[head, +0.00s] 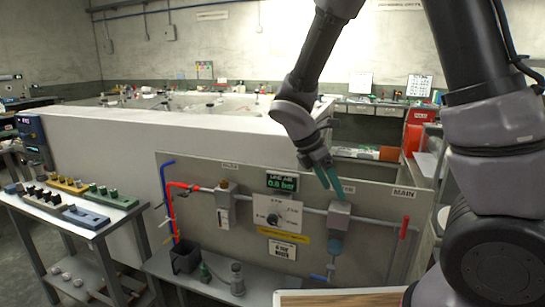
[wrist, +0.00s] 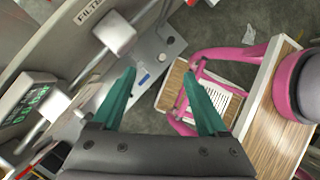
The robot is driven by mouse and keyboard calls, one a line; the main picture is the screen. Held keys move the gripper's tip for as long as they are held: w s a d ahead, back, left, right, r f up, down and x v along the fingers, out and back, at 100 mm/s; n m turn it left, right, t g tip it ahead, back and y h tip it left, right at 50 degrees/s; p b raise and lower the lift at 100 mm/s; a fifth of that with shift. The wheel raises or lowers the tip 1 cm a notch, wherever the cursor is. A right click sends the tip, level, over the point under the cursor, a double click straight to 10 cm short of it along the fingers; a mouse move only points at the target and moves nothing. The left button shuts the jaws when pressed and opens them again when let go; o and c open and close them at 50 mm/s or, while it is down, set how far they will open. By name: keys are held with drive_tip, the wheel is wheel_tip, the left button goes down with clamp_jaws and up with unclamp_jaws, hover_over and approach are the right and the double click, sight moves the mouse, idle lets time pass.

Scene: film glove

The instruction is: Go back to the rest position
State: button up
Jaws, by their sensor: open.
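My gripper (head: 328,176) is in front of the grey panel (head: 370,192), to the right of the green line-air display (head: 282,181). Its two teal fingers are apart and empty. In the wrist view my gripper (wrist: 160,92) also shows its fingers spread, with nothing between them but the floor and furniture beyond. In the head view the fingertips appear just above the grey block-shaped filter unit (head: 340,209) on the pipe. I cannot tell whether they touch it; in the wrist view the block (wrist: 114,33) looks apart from them.
A red-handled valve (head: 404,227) is at the panel's right, by the MAIN label. At left stands a table with coloured trays (head: 81,212). A wooden-topped surface (head: 340,298) is at the bottom.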

drive_tip(key=s+d+r+m+t+y, duration=0.2)
drive_tip(key=s+d+r+m, duration=0.1)
drive_tip(key=r+m, duration=0.4)
drive_tip(key=s+d+r+m+t+y, duration=0.2)
drive_tip(key=s+d+r+m+y, duration=0.1)
drive_tip(key=r+m, duration=0.5)
drive_tip(key=s+d+r+m+t+y, duration=0.2)
drive_tip(key=r+m, duration=0.5)
drive_tip(key=m, duration=0.4)
drive_tip(key=shift+s+d+r+t+y, duration=0.35)
drive_tip(key=shift+s+d, duration=0.35)
drive_tip(key=shift+d, duration=0.25)
